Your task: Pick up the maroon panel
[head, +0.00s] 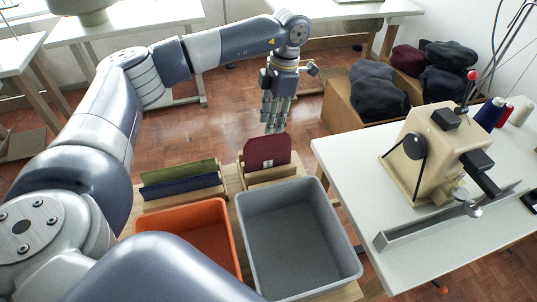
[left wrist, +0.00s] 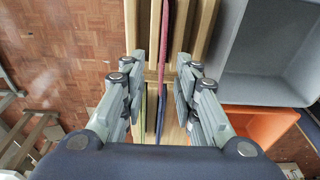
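The maroon panel (head: 267,152) stands upright in a wooden rack behind the grey bin, with a small white label on its face. In the left wrist view the maroon panel (left wrist: 168,35) shows edge-on as a thin strip. My left gripper (head: 274,128) points down just above the panel's top edge. In the left wrist view its fingers (left wrist: 161,72) are spread to either side of the panel's line, with nothing held. Whether the fingertips reach below the panel's top edge is hard to tell. My right gripper is not in view.
Green (head: 178,171) and navy (head: 180,187) panels stand in the rack to the left. An orange bin (head: 222,237) and a grey bin (head: 348,247) sit in front. A white table (head: 350,185) with a cream machine (head: 428,150) stands right. Boxes of dark caps are behind.

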